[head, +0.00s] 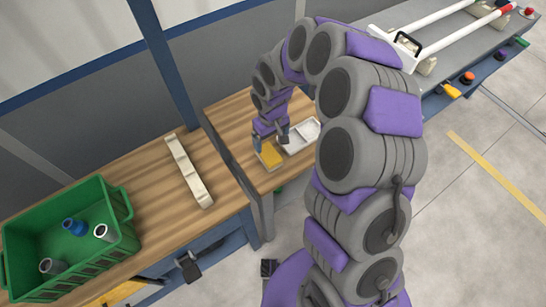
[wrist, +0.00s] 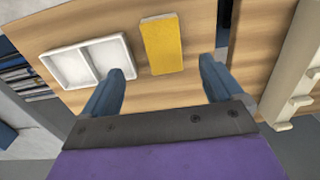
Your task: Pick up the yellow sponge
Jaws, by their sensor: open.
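The yellow sponge (wrist: 162,44) lies flat on the wooden table top, a rectangular block standing lengthwise in the wrist view. In the head view the sponge (head: 269,156) shows near the table's front left edge, just under my gripper. My gripper (wrist: 160,80) is open, with its two blue fingers apart and nothing between them. In the wrist view the sponge lies beyond the fingertips, within the span between them. In the head view my gripper (head: 270,140) is partly hidden by my own arm.
A white two-compartment tray (wrist: 88,61) sits beside the sponge; it also shows in the head view (head: 297,147). A pale notched rack (head: 187,170) lies on the left table. A green crate (head: 125,235) holds several pipe pieces. A gap separates the two tables.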

